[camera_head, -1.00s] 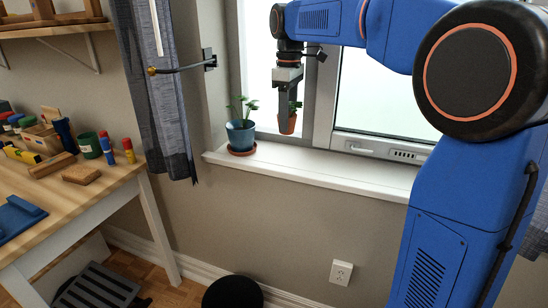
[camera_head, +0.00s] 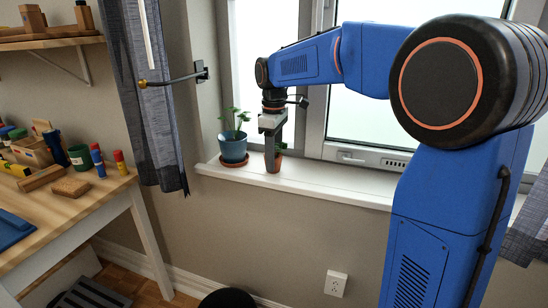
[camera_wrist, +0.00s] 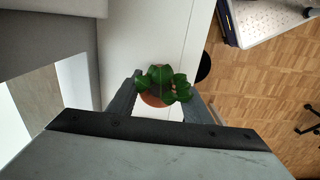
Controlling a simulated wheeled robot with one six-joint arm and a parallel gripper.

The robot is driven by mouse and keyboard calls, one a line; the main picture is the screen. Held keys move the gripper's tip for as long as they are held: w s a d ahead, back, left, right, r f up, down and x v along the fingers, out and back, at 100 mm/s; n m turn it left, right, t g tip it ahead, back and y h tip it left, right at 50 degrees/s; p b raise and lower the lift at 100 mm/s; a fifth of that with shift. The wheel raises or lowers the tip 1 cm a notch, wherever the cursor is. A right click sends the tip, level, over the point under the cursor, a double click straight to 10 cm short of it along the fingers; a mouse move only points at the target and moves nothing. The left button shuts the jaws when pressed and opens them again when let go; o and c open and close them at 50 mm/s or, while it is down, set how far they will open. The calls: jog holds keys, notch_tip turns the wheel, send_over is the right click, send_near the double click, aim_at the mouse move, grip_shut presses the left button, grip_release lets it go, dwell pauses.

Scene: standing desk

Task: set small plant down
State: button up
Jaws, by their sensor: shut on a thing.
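The small plant has green leaves in a terracotta pot. In the head view its pot (camera_head: 281,152) shows partly behind my gripper (camera_head: 272,166), just above or on the white windowsill (camera_head: 325,183); I cannot tell whether it touches. In the wrist view the small plant (camera_wrist: 165,85) sits between the two fingers of my gripper (camera_wrist: 160,95), which is shut on the pot. The windowsill (camera_wrist: 150,35) lies beneath it. The gripper points straight down and hides much of the pot in the head view.
A larger plant in a blue pot (camera_head: 233,148) stands on the sill just left of my gripper, on a reddish saucer (camera_head: 234,163). A wooden desk (camera_head: 100,200) with blocks and cups is at the left. The sill to the right is clear.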

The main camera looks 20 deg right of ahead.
jog(key=shift+f, duration=0.1)
jog(key=o, duration=1.2)
jog(key=shift+c, duration=0.2)
notch_tip(320, 180, up, 12)
jog(key=s+d+f+m+t, duration=0.1)
jog(key=s+d+f+m, duration=0.15)
jog(key=s, duration=0.65)
jog(key=s+d+f+m+t, duration=0.1)
jog(key=s+d+f+m, duration=0.15)
jog(key=s, duration=0.55)
jog(key=s+d+f+m+t, duration=0.1)
jog(key=s+f+m, duration=0.4)
jog(key=s+f, duration=1.1)
jog(key=shift+s+d+m+t, duration=0.15)
jog(key=shift+d+m+t, duration=0.25)
jog(key=shift+t, duration=0.5)
